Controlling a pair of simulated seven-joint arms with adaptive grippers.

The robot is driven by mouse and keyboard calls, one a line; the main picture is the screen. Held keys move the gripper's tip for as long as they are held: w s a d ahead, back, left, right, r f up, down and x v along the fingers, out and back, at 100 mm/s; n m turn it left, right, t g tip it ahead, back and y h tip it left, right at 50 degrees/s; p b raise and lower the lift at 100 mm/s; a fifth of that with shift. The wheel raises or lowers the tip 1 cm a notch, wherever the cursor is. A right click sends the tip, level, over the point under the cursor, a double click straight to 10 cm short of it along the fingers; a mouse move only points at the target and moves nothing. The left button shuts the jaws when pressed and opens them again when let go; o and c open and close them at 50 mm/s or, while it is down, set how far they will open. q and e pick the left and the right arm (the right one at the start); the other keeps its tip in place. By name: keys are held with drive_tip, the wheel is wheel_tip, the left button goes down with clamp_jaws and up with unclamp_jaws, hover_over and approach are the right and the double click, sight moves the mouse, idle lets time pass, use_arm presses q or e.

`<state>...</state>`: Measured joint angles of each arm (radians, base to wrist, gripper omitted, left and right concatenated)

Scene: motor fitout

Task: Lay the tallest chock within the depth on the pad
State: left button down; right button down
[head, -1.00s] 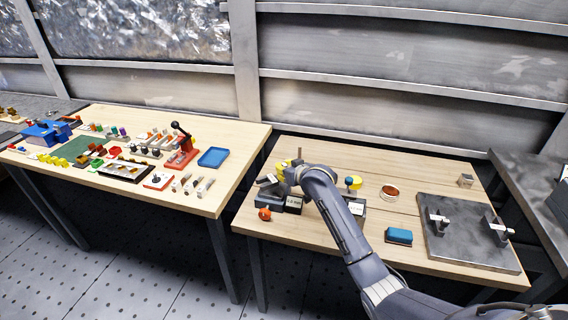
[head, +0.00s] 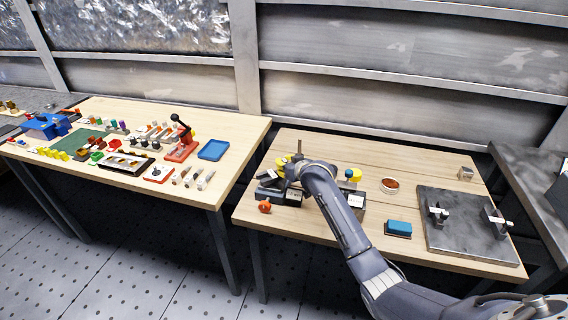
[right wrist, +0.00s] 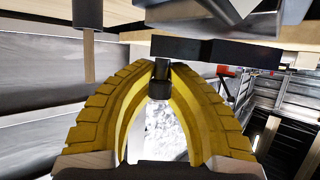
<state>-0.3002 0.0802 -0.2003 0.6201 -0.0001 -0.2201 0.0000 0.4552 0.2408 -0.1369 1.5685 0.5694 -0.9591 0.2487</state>
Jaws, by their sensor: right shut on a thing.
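My right gripper (right wrist: 162,88) has two yellow curved fingers, shut on a small dark cylindrical part (right wrist: 161,72). This part meets a wide dark bar in the right wrist view; I cannot tell whether they are one piece. In the head view the gripper is at the left of the right table, mostly hidden by my arm, among dark blocks. A black block with a white label (head: 294,198) stands beside it, and another labelled dark block (head: 356,201) is right of my arm. I cannot tell which chock is tallest. My left gripper is out of view.
A red-orange ball-like thing (head: 264,207) sits near the front left edge. The left table (head: 235,150) is crowded. The right table's back middle is bare.

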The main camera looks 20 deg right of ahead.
drive_tip(key=shift+f, duration=0.4)
drive_tip(key=c, duration=1.4)
unclamp_jaws()
drive_tip(key=shift+o, duration=0.2)
drive_tip(key=shift+f, duration=0.15)
drive_tip(key=shift+s, duration=0.1)
drive_tip(key=v, duration=1.2)
